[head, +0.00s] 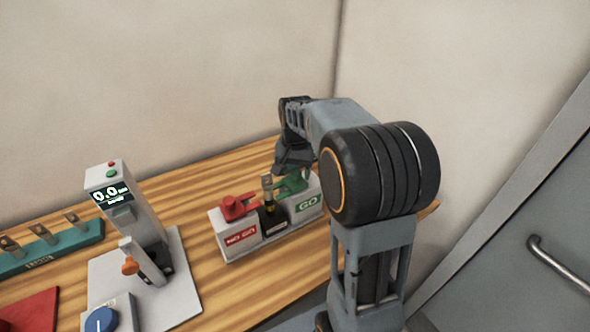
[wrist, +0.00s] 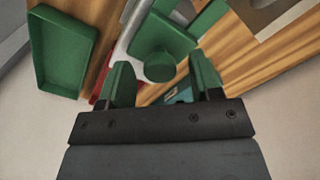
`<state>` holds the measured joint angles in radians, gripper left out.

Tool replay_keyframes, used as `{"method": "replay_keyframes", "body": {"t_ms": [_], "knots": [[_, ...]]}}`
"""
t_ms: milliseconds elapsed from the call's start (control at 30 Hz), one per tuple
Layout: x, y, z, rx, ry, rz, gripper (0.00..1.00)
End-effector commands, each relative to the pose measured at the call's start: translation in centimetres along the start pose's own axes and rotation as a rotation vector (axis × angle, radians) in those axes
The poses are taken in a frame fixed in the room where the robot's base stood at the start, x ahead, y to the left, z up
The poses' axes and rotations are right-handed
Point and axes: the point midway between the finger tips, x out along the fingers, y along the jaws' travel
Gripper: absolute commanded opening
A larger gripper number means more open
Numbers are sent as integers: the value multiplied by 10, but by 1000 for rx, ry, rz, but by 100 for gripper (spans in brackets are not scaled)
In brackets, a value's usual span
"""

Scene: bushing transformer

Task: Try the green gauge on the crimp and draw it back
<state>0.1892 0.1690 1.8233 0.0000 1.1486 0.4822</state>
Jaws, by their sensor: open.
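The green gauge (head: 295,181) sits on the right end, marked GO, of a pale grey stand (head: 234,243). It also shows in the wrist view (wrist: 163,42), with its round green knob facing me. The crimp, on a small upright metal lug (head: 267,188), stands in the black middle section of the stand. A red gauge (head: 235,206) sits on the left end, marked NO GO. My gripper (wrist: 163,82) is open, its two green fingers on either side of the knob and apart from it. In the head view my gripper (head: 291,162) is just above the green gauge.
A grey tester (head: 122,189) with a lit display stands to the left on a pale base. A teal rack (head: 52,252) holds several lugs. A blue knob (head: 101,320) and a red item (head: 28,310) are at lower left. A green tray (wrist: 62,50) shows in the wrist view.

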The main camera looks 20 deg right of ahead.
Motion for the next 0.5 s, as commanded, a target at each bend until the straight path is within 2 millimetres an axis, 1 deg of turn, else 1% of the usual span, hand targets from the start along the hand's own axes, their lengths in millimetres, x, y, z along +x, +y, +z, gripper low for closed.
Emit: {"method": "replay_keyframes", "body": {"t_ms": [133, 233, 367, 500], "knots": [[-3, 0, 0, 0, 1, -1, 59], [-14, 0, -1, 0, 3, -1, 59], [-38, 0, -1, 0, 5, -2, 59], [-68, 0, -1, 0, 4, -2, 59]]}}
